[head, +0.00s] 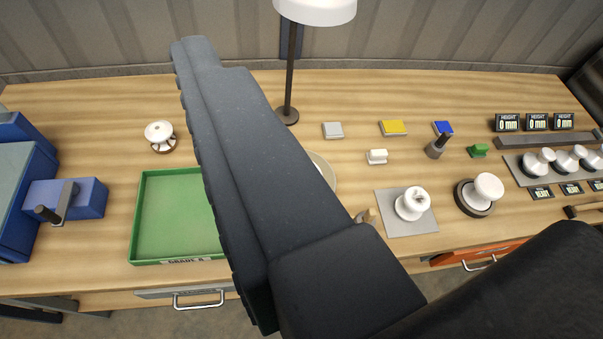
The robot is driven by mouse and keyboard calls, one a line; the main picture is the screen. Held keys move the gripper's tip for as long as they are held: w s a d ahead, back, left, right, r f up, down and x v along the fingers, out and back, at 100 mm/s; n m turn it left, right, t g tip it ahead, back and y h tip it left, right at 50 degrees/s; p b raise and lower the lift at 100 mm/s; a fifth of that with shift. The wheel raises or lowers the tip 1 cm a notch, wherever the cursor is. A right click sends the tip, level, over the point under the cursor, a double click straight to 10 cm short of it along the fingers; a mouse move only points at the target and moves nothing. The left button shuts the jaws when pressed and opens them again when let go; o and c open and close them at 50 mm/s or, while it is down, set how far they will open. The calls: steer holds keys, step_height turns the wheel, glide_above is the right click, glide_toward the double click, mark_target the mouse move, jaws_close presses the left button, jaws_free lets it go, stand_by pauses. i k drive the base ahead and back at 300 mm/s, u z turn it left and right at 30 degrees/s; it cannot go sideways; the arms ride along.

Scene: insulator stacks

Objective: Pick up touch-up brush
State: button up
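My gripper (207,58) is a large dark shape across the middle of the head view, reaching over the workbench toward the back left. Its fingers are seen from the side, so I cannot tell whether they are open or shut; nothing shows between them. I cannot pick out the touch-up brush for certain. A short wooden piece (366,216) shows beside my gripper's right edge, partly hidden. A long brown handle (584,209) lies at the far right edge.
A green tray (165,215) lies left, partly behind my gripper. A blue vise-like block (85,200) stands further left. White insulators (413,204) stand on the right, with small coloured blocks (394,128) behind. A lamp (290,80) rises at the back. Bare wood shows at back right.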

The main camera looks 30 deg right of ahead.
mark_target(369, 216)
steer(key=k, duration=0.5)
steer(key=z, duration=0.2)
steer(key=i, duration=0.4)
steer(key=z, duration=0.75)
